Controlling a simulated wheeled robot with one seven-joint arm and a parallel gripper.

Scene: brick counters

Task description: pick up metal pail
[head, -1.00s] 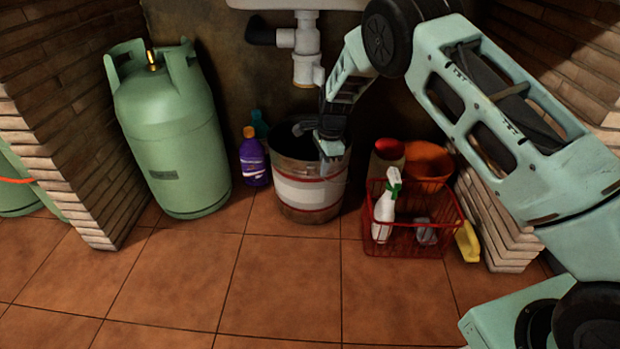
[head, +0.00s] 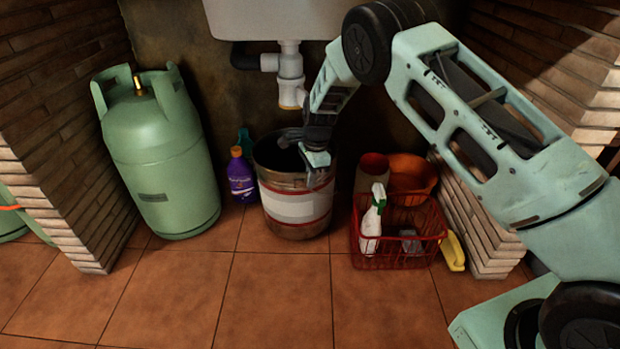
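The metal pail (head: 293,209), grey with a white band and thin red stripes, stands upright on the tiled floor under the sink. My gripper (head: 308,160) reaches down at the right part of its rim. A pale part of the gripper overlaps the pail's upper front right side, and a dark part shows over the mouth. The gripper's own links hide part of the rim. I cannot tell whether the fingers are closed on the rim.
A green gas cylinder (head: 160,150) and a purple bottle (head: 241,178) stand left of the pail. A red wire basket (head: 400,250) with a white spray bottle (head: 373,222) stands close on the right. An orange pot (head: 412,174) is behind it. The floor in front is clear.

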